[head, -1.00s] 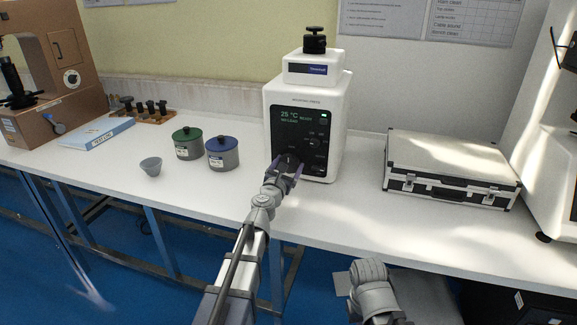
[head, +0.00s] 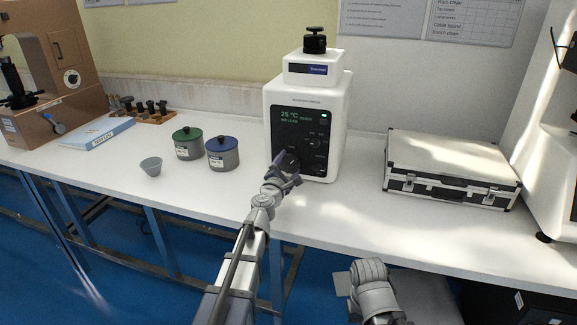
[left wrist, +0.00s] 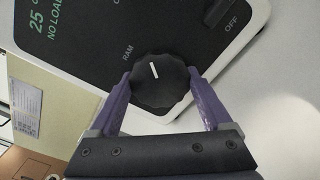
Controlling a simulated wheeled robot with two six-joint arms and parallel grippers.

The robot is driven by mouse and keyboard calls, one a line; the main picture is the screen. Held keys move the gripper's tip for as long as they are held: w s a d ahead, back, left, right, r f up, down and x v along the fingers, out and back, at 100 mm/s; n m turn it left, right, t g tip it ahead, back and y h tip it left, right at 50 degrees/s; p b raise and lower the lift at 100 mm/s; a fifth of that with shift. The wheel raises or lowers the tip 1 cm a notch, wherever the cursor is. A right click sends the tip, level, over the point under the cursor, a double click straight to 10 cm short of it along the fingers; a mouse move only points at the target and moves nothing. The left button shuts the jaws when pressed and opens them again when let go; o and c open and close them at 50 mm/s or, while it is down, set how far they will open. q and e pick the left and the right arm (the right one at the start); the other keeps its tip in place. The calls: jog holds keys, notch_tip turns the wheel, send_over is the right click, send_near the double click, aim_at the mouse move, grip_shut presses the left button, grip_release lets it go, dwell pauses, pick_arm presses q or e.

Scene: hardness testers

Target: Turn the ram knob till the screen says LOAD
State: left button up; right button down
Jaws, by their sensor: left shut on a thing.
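The white tester (head: 336,110) stands on the bench with a black front panel. Its screen (head: 296,116) reads 25 °C and NO LOAD in green; part of this text shows in the left wrist view (left wrist: 47,22). The black ram knob (left wrist: 160,88) has a scalloped rim and a white pointer line, beside the RAM label. My left gripper (left wrist: 162,90) is shut on the knob, one purple finger on each side of it. In the head view my left gripper (head: 283,172) covers the panel's lower part. A grey part of my right arm shows at the bottom; its fingers are not visible.
A blue-lidded pot (head: 222,153) and a green-lidded pot (head: 187,143) stand left of the tester, with a small grey cup (head: 151,166) nearby. A silver case (head: 450,168) lies to the right. The bench (head: 345,215) in front is clear.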

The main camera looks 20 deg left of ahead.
pick_arm(q)
jog(key=m, duration=1)
jog(key=shift+m, duration=2.3)
jog(key=o, duration=1.2)
jog(key=shift+c, duration=0.2)
jog(key=s, duration=0.8)
jog(key=shift+a, duration=0.1)
